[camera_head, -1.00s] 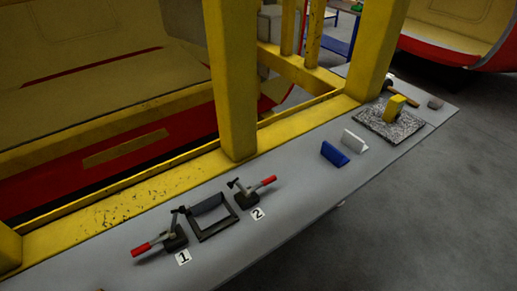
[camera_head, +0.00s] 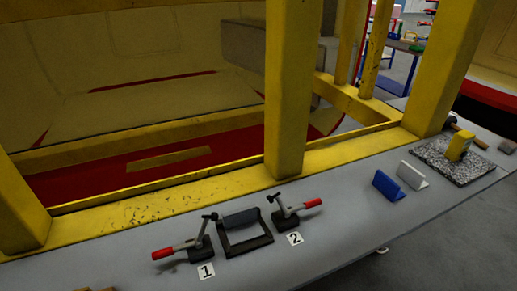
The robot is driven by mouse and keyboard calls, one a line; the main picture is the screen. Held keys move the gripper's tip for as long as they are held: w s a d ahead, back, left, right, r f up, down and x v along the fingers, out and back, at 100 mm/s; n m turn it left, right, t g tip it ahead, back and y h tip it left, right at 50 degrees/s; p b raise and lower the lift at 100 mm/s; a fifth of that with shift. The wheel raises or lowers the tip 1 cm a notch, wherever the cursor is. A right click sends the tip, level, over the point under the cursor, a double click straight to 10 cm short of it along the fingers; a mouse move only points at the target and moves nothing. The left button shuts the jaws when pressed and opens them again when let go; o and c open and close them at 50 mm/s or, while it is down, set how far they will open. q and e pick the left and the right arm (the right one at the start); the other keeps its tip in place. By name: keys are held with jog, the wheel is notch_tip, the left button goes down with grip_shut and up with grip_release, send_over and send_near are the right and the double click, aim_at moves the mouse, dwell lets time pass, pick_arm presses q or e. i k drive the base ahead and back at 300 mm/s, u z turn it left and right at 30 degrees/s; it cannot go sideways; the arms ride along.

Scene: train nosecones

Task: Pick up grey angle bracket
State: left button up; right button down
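A light grey, nearly white angle bracket (camera_head: 412,175) sits on the grey bench top at the right. It stands just right of a blue angle bracket (camera_head: 388,186) of similar shape. Neither of my grippers is in view, and nothing is seen touching the brackets.
Toggle clamps with red handles, marked 1 (camera_head: 190,248) and 2 (camera_head: 292,212), flank a dark frame (camera_head: 246,243). A speckled slab (camera_head: 436,160) bears a yellow block (camera_head: 458,147). Yellow posts (camera_head: 290,90) rise behind the bench (camera_head: 330,240). The bench between clamp 2 and the blue bracket is clear.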

aim_at(241, 225)
jog(key=k, duration=1.2)
jog(key=u, duration=0.7)
jog(key=i, duration=1.4)
jog(key=z, duration=0.55)
